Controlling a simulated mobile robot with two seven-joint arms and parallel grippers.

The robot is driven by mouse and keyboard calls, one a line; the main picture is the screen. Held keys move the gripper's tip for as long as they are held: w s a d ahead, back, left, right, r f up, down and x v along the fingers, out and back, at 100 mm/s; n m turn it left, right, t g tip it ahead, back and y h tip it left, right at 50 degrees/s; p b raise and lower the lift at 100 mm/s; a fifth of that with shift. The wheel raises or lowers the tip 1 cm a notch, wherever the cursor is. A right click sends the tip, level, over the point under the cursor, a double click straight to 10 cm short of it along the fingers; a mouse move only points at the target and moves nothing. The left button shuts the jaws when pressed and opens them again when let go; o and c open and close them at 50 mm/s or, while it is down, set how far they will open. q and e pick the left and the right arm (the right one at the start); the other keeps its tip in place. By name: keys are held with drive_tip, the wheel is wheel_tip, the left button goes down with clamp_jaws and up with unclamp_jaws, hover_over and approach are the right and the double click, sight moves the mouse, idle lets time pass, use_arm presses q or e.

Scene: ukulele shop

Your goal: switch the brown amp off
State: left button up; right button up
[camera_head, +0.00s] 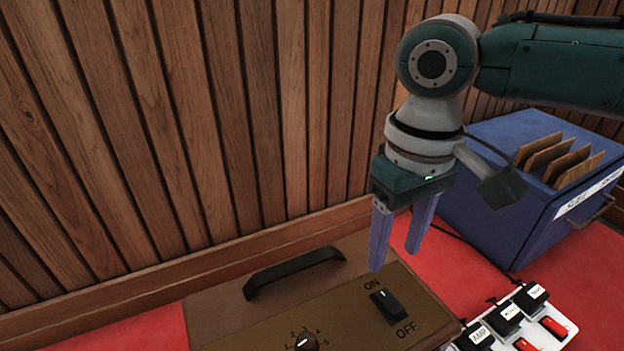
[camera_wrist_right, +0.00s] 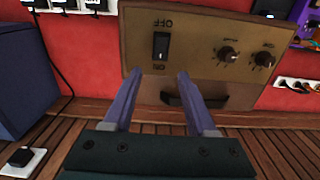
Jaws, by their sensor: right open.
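The brown amp (camera_head: 345,272) stands against the wooden wall on a red surface, with a black handle (camera_head: 295,272) on top. Its black rocker switch (camera_head: 388,306) sits between the labels ON, on the wall side, and OFF, on the near side. I cannot tell for sure which end is pressed. My right gripper (camera_head: 396,260) is open and empty, its fingers pointing down above the amp near the ON end. In the right wrist view the switch (camera_wrist_right: 161,46) shows just beyond and between the open fingertips (camera_wrist_right: 158,77), apparently untouched. My left gripper is not in view.
A knob (camera_head: 307,343) sits left of the switch; the wrist view shows two knobs. A blue box (camera_head: 480,200) with brown dividers stands at right. A white power strip (camera_head: 510,325) with labelled plugs and red switches lies beside the amp. The wooden wall (camera_head: 200,130) is close behind.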

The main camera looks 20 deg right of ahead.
sight(384, 294)
wheel_tip(384, 294, down, 8)
drive_tip(key=b, duration=0.6)
drive_tip(key=shift+f+b, duration=0.1)
drive_tip(key=shift+b, duration=0.25)
drive_tip(key=shift+c, duration=1.2)
clamp_jaws()
